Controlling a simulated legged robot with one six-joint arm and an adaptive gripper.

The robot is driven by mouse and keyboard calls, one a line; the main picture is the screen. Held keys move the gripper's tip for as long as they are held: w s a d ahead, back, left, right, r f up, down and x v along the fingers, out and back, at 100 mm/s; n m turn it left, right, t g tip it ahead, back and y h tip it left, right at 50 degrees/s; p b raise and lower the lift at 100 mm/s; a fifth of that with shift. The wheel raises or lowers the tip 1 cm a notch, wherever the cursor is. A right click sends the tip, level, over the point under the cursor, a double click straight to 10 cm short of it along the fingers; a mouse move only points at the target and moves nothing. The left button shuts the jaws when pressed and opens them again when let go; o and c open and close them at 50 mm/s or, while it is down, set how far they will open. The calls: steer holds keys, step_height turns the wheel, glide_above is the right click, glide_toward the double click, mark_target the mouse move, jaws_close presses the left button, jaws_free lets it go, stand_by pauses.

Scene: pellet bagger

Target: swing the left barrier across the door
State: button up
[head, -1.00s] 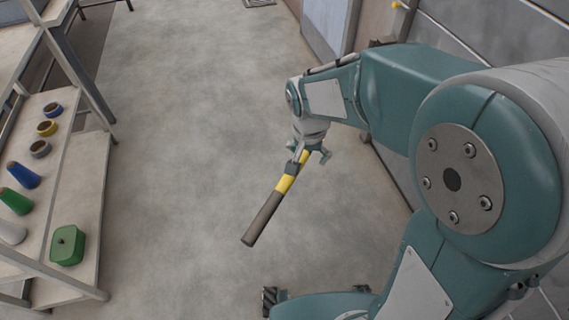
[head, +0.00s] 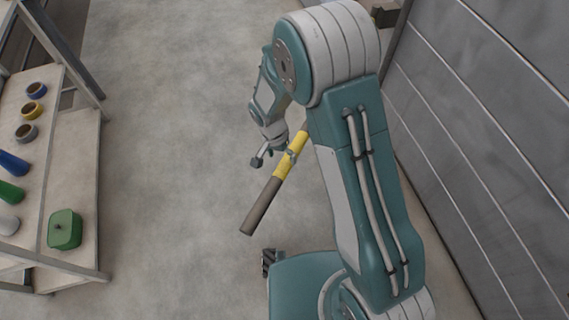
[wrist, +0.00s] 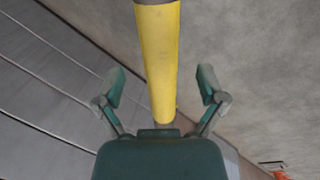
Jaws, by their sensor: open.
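A bar with a yellow band and a dark grey end, which looks like the barrier (head: 263,204), slants across the middle of the head view over the floor. Its upper end is hidden behind my arm. My gripper (head: 274,156) is open, close by the yellow part at its upper left. In the wrist view the barrier's yellow part (wrist: 159,50) runs lengthwise between the spread fingers of my gripper (wrist: 161,88), with a gap on each side. I cannot tell how far in depth it is from them. I cannot make out the door in the current views.
A grey panelled wall (head: 480,150) stands close on the right. A shelf bench (head: 85,170) on the left holds coloured spools, cones and a green canister (head: 64,229). The concrete floor (head: 165,130) between is clear.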

mark_target(283, 163)
steer(key=shift+s+d+f, duration=0.1)
steer(key=shift+d+f, duration=0.1)
steer(key=shift+f, duration=0.9)
steer(key=shift+s+d+f, duration=0.1)
steer(key=shift+d+f, duration=0.05)
steer(key=shift+f, duration=0.95)
jaws_close()
